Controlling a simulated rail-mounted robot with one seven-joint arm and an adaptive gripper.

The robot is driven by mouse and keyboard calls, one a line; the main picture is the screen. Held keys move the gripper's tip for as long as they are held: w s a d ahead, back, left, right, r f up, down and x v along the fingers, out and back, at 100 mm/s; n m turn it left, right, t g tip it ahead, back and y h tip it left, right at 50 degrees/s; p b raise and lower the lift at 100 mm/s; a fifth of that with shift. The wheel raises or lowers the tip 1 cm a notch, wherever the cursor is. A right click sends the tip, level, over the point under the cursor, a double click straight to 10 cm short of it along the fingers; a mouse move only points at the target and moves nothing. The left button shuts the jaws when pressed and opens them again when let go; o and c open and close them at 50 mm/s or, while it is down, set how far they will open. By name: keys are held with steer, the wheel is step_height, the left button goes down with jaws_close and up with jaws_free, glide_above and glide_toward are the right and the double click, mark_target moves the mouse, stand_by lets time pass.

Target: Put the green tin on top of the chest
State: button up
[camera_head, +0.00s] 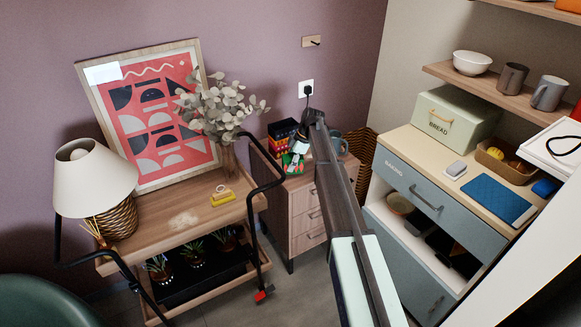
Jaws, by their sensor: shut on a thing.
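The chest (307,205) is a small light-wood unit with several drawers, against the purple wall in the middle of the view. My gripper (297,150) is at the far end of my arm, over the chest's top. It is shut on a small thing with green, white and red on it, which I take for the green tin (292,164). The tin is small and partly hidden by the gripper. I cannot tell whether it touches the chest top or hangs just above it. My arm hides part of the chest's top and right side.
Dark boxes with coloured edges (281,131) stand at the back left of the chest top. A mug (339,144) stands at its right. The trolley's black handle (262,180) rises close on the left. A wicker basket (365,150) stands to the right.

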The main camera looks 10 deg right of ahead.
steer(key=shift+f, duration=1.25)
steer(key=shift+f, duration=0.1)
steer(key=shift+f, duration=0.15)
steer(key=o, duration=1.2)
steer(key=b+v, duration=0.2)
steer(key=v, duration=1)
steer(key=shift+r, duration=0.25)
